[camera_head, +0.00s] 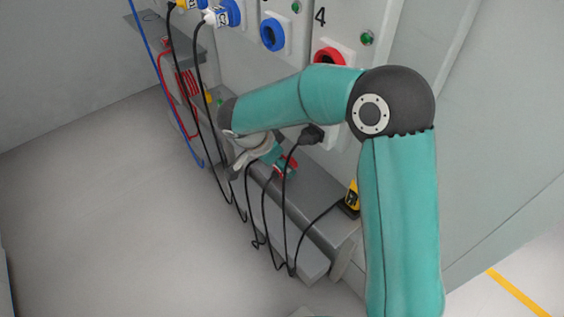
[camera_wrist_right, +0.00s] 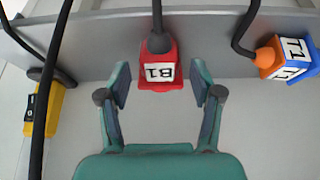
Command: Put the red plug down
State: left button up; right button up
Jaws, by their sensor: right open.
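The red plug, marked B1 (camera_wrist_right: 158,75), is at the grey ledge with its black cable running up in the right wrist view. My right gripper (camera_wrist_right: 160,88) is open, with one finger on each side of the plug and a visible gap to both. In the head view the right gripper (camera_head: 272,158) is low over the ledge, partly hidden by my own arm. A bit of the red plug (camera_head: 290,171) shows beside it there. I cannot tell whether the plug rests fully on the ledge. My left gripper is not in view.
A blue and orange plug marked T1 (camera_wrist_right: 290,60) lies right of the red plug. A yellow item (camera_wrist_right: 42,110) is at the left. Black cables hang over the grey ledge (camera_head: 315,205). Blue (camera_head: 272,34) and red (camera_head: 330,56) sockets are on the wall panel. The floor at left is clear.

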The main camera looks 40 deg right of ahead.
jog(key=p+v, duration=0.2)
jog(key=v, duration=0.9)
jog(key=s+a+f+n+g+y, duration=0.1)
jog(key=s+a+f+n+y, duration=0.15)
jog(key=f, duration=0.55)
jog(key=s+a+f+n+y, duration=0.2)
jog(key=s+a+f+n, duration=0.15)
jog(key=f, duration=0.45)
jog(key=s+a+f+n+g+y, duration=0.1)
jog(key=s+a+f+n+y, duration=0.1)
jog(key=a+f+n, duration=0.35)
jog(key=s+f+n+t+y, duration=0.2)
jog(key=s+f+n, duration=0.1)
jog(key=s+f, duration=0.7)
notch_tip(320, 180, down, 2)
jog(key=shift+a+f+n+y, duration=0.1)
jog(key=shift+a+n+y, duration=0.25)
jog(key=shift+a, duration=0.05)
jog(key=shift+s, duration=0.1)
jog(key=shift+s, duration=0.1)
